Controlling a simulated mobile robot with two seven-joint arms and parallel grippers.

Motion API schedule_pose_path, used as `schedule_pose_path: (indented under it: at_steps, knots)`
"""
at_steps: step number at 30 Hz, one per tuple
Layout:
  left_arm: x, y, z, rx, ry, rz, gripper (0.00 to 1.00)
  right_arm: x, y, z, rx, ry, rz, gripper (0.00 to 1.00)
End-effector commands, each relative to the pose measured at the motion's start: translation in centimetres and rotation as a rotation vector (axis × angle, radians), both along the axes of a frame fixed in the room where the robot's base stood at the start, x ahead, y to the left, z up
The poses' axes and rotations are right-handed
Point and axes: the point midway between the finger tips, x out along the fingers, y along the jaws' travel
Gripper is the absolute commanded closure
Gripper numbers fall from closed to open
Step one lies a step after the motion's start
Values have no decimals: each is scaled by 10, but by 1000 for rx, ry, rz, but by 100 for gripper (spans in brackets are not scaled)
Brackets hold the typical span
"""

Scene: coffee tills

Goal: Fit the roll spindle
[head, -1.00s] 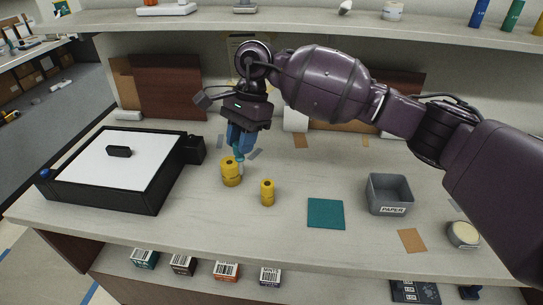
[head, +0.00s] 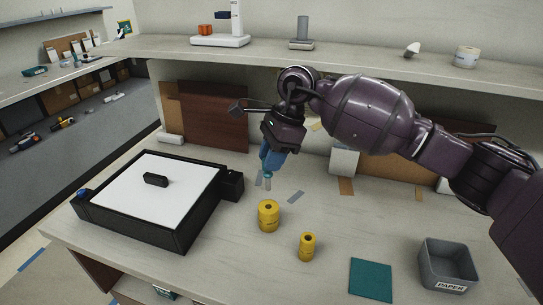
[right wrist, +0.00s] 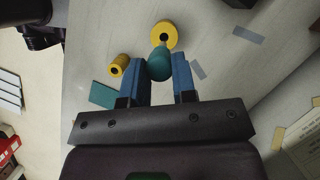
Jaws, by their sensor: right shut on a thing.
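My right gripper (head: 272,157) has blue fingers and is shut on a teal round piece, likely the spindle (head: 267,181). The teal piece also shows between the fingers in the right wrist view (right wrist: 159,68), with a narrower end pointing away. It hangs above the counter, just behind and above the larger yellow cylinder (head: 268,216), apart from it as far as I can tell. A smaller yellow cylinder (head: 307,247) stands to its right and nearer. Both yellow cylinders are upright with a dark hole on top. My left gripper is out of view.
A low black box with a white top (head: 155,196) and a small black block stands at left. A teal square (head: 371,280) lies at front right, beside a grey bin marked PAPER (head: 449,262). A shelf (head: 330,55) runs above the back. The counter between is mostly clear.

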Motion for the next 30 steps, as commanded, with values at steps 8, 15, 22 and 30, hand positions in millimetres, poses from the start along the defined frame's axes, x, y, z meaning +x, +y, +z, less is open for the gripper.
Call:
schedule_pose_path:
  at_steps: [8, 15, 22, 30]
  knots:
    - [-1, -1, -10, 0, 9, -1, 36, 0, 0, -22, -1, 4, 1, 100]
    - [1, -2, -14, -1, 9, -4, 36, 0, 0, -42, -1, 3, 1, 100]
    - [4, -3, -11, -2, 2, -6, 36, 0, 0, -44, -1, -1, 1, 100]
    - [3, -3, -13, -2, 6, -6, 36, -1, 0, -45, -1, 0, 1, 100]
